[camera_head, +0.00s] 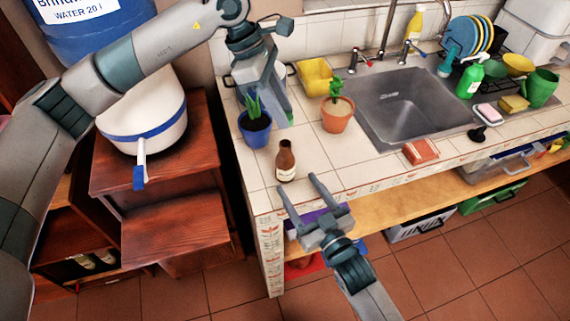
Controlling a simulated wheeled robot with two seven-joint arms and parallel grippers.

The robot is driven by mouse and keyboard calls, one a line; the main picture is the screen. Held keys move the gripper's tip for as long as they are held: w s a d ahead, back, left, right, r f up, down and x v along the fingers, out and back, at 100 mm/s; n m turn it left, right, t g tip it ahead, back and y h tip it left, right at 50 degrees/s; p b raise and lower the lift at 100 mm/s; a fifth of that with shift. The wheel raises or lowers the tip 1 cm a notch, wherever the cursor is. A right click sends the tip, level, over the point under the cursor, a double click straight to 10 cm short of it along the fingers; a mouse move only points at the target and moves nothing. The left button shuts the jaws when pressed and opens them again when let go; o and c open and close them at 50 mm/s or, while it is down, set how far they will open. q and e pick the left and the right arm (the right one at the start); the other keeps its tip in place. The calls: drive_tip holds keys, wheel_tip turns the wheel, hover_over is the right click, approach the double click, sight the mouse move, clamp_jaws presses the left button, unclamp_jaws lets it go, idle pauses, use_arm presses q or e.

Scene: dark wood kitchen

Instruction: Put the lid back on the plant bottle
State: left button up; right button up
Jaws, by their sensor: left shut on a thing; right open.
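A small brown bottle (287,164) with a pale label stands upright on the tiled counter near its front left corner. Its top looks narrow and bare; no lid is visible on it. My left gripper (276,112) is over the counter behind the bottle, beside the blue-potted plant. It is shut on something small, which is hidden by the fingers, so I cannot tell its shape. My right gripper (298,184) is open and empty at the counter's front edge, just in front and to the right of the bottle, with its fingers pointing toward the counter. It looks apart from the bottle.
A blue-potted plant (255,129) and a terracotta-potted plant (338,116) stand behind the bottle. The sink (394,106) is to the right, with a red box (421,151) before it. A white pot (147,128) stands on the left cabinet. Counter right of the bottle is clear.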

use_arm(q)
drive_tip(key=shift+w+f, duration=0.1)
drive_tip(key=shift+w, duration=0.05)
use_arm(e)
drive_tip(key=shift+x, duration=0.85)
drive_tip(key=x, duration=1)
drive_tip(key=shift+w+a+f, duration=0.1)
drive_tip(key=shift+w, duration=0.15)
clamp_jaws()
use_arm(q)
hover_over(286, 143)
drive_tip(key=a, duration=0.1)
drive_tip(key=shift+f, duration=2.45)
drive_tip(key=shift+f, duration=0.1)
drive_tip(key=shift+f, duration=0.75)
drive_tip(key=shift+f, duration=0.6)
